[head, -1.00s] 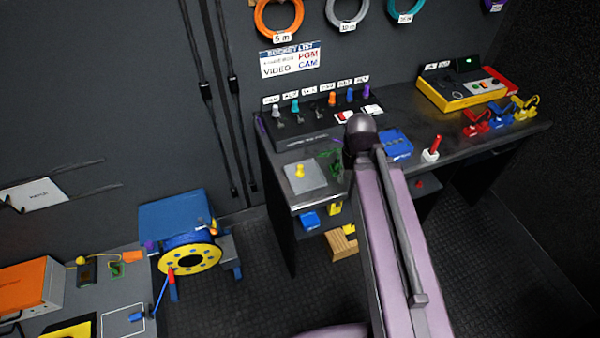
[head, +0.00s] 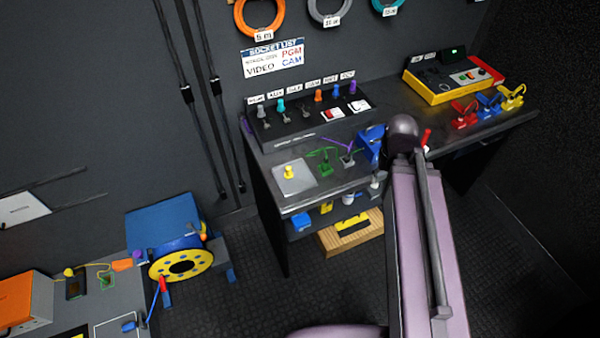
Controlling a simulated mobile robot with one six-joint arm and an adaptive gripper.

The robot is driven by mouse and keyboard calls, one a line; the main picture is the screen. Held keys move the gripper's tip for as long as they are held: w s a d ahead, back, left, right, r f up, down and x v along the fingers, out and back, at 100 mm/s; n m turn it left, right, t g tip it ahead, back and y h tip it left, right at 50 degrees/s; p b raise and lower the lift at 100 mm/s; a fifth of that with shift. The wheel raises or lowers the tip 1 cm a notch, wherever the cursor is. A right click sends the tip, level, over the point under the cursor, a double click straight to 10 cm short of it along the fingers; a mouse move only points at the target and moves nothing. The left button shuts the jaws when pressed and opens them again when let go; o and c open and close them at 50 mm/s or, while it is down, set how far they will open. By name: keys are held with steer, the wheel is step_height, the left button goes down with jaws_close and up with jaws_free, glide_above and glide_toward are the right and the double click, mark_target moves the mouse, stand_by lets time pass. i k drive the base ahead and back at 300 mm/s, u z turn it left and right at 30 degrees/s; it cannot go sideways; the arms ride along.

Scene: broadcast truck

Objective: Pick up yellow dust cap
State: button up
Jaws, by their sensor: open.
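A small yellow knob-shaped piece (head: 289,173), which looks like the yellow dust cap, stands upright on a light grey square plate (head: 306,181). The plate lies at the left front corner of the dark bench (head: 330,195). Another small yellow round piece (head: 69,272) lies on the left worktop, too small to identify. My arm rises at the right of the head view and covers part of the bench. My gripper does not show, and nothing visible touches the yellow piece on the plate.
Green (head: 325,165) and purple-corded connectors stand right of the plate. A black panel (head: 300,125) with coloured plugs is behind it. A blue box (head: 371,142) is partly hidden by my arm. A blue-and-yellow cable reel (head: 181,266) stands left of the bench, with floor between.

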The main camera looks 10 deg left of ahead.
mark_target(288, 174)
steer(key=z, duration=0.2)
steer(key=k, duration=1.6)
steer(key=u, duration=0.55)
steer(key=i, duration=1.05)
steer(key=u, duration=0.05)
